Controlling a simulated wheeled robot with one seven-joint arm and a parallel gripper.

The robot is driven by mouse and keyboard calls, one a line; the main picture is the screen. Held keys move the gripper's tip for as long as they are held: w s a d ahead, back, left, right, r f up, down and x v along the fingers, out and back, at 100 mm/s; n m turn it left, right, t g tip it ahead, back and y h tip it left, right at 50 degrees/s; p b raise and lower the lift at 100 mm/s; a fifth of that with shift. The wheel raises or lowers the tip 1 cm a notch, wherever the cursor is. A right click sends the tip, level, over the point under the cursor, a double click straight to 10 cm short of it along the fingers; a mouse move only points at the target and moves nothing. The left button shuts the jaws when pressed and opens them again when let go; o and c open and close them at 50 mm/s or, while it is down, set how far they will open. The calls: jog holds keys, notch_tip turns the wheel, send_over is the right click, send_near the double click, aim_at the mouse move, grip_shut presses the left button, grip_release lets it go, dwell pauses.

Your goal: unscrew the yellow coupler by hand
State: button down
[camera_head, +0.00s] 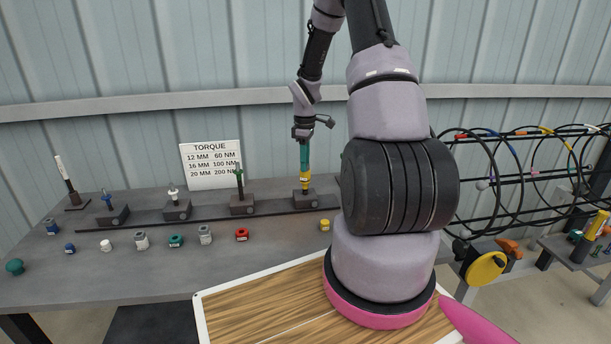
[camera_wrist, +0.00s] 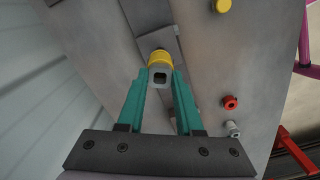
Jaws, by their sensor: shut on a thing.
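The yellow coupler (camera_head: 305,182) stands upright on a dark block (camera_head: 308,200) at the right end of the rail on the grey bench. It also shows in the wrist view (camera_wrist: 160,58), with a grey end that has a square dark opening (camera_wrist: 159,76) facing the camera. My gripper (camera_head: 305,168) points straight down over the block. Its teal fingers (camera_wrist: 160,85) are shut on the coupler, one on each side. The coupler's lower part and the screw joint are too small to make out.
More blocks with upright fittings (camera_head: 176,208) line the rail to the left. Several loose nuts, including a red one (camera_head: 241,234) and a yellow one (camera_head: 325,225), lie in front. A torque sign (camera_head: 210,165) stands behind.

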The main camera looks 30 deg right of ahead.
jog(key=n, duration=0.4)
jog(key=shift+n, duration=0.3)
jog(key=c, duration=1.5)
grip_release()
jog(key=shift+c, duration=0.2)
grip_shut()
jog(key=n, duration=0.4)
jog(key=shift+r, duration=0.1)
jog(key=shift+r, duration=0.25)
notch_tip(320, 180, up, 8)
jog(key=shift+r, duration=0.2)
